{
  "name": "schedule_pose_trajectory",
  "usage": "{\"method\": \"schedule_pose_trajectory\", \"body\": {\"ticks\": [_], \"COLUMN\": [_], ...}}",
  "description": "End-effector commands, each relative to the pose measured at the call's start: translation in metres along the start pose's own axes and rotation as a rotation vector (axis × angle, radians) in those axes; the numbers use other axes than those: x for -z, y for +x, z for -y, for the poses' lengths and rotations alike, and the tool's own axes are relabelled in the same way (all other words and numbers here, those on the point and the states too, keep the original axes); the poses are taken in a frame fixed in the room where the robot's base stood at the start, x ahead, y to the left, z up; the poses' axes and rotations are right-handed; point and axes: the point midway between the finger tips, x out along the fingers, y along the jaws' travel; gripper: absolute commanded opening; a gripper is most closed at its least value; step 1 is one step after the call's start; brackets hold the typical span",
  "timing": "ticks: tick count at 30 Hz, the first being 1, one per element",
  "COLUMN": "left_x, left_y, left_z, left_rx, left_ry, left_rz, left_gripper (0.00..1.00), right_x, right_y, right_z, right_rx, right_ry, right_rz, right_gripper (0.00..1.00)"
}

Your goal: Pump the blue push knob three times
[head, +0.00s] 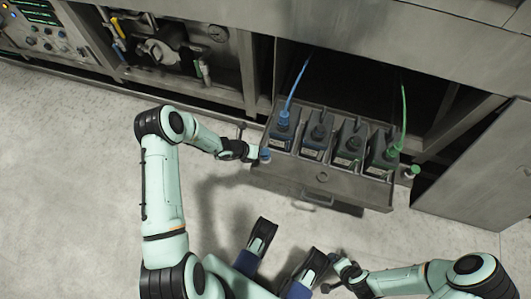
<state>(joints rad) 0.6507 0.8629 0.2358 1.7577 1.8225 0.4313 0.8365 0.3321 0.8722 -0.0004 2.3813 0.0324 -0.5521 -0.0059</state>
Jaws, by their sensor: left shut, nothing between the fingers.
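The blue push knob (265,154) is a small blue cap at the left side of the pulled-out drawer (322,178). My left gripper (254,152) is shut and empty, with its tips right beside the knob on its left. I cannot tell whether they touch it. My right gripper (343,274) is low in the picture, well away from the drawer, and its fingers are too small and dark to read.
A green-and-white knob (412,171) is at the drawer's right side. A drawer handle (318,199) sticks out in front. Open floor lies at left.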

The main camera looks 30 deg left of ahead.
Motion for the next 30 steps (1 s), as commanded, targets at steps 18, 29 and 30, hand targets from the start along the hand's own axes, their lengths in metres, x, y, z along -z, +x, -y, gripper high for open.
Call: {"method": "schedule_pose_trajectory", "body": {"ticks": [18,29,30], "left_x": [0.0052,0.0080,0.0083], "left_y": [0.0059,0.0091,0.0095], "left_z": [-0.0041,-0.0064,-0.0067], "left_rx": [0.000,-0.001,-0.001], "left_ry": [-0.001,-0.002,-0.002], "left_rz": [-0.003,-0.004,-0.004], "left_gripper": [0.00,0.00,0.00], "right_x": [-0.0001,-0.0002,-0.0002], "right_y": [0.0051,0.0078,0.0081], "right_z": [-0.0010,-0.0015,-0.0016], "right_rx": [-0.001,-0.001,-0.001], "right_ry": [0.000,0.000,0.000], "right_rz": [0.001,0.002,0.002], "right_gripper": [0.85,0.85,0.85]}}
